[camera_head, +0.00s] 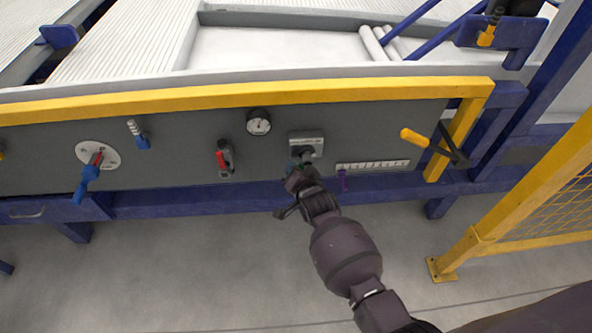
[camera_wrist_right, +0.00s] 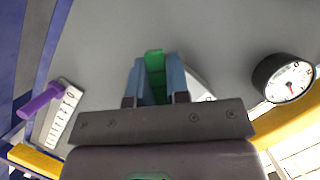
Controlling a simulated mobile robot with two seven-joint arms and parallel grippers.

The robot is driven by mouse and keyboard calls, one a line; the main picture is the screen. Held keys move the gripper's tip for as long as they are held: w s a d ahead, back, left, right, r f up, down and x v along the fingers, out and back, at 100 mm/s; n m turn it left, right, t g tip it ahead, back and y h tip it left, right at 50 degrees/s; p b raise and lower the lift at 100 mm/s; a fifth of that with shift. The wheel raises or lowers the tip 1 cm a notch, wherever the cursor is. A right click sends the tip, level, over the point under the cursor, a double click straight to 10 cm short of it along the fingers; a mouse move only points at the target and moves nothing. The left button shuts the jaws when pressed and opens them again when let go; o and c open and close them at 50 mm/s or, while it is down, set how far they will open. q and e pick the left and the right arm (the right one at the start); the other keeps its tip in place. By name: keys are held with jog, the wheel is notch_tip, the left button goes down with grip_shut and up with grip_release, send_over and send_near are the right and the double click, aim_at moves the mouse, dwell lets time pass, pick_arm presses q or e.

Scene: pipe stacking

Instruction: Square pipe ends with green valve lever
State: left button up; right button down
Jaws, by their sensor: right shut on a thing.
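The green valve lever (camera_wrist_right: 155,75) stands between the two blue fingers of my right gripper (camera_wrist_right: 156,88) in the right wrist view, and the gripper is shut on it. In the head view my right gripper (camera_head: 298,176) is at the grey panel, just below a square grey plate (camera_head: 306,138). The lever is mostly hidden by the gripper there. My left gripper is not in view.
The panel also carries a gauge (camera_head: 259,122), a red lever (camera_head: 222,160), a blue-handled rotary switch (camera_head: 88,176), a purple lever (camera_head: 343,182) beside a white scale (camera_head: 373,166), and a yellow-handled crank (camera_head: 415,138). A yellow mesh fence (camera_head: 560,215) stands at right.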

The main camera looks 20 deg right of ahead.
jog(key=c, duration=1.1)
grip_release()
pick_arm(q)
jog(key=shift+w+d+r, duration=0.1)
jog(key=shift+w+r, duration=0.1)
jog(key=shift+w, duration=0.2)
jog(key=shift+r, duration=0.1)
pick_arm(e)
jog(key=shift+s+r, duration=0.2)
jog(key=shift+s, duration=0.15)
pick_arm(q)
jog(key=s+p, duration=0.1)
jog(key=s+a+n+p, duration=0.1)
jog(key=p, duration=0.1)
jog(key=shift+p, duration=0.3)
pick_arm(e)
jog(key=v, duration=1)
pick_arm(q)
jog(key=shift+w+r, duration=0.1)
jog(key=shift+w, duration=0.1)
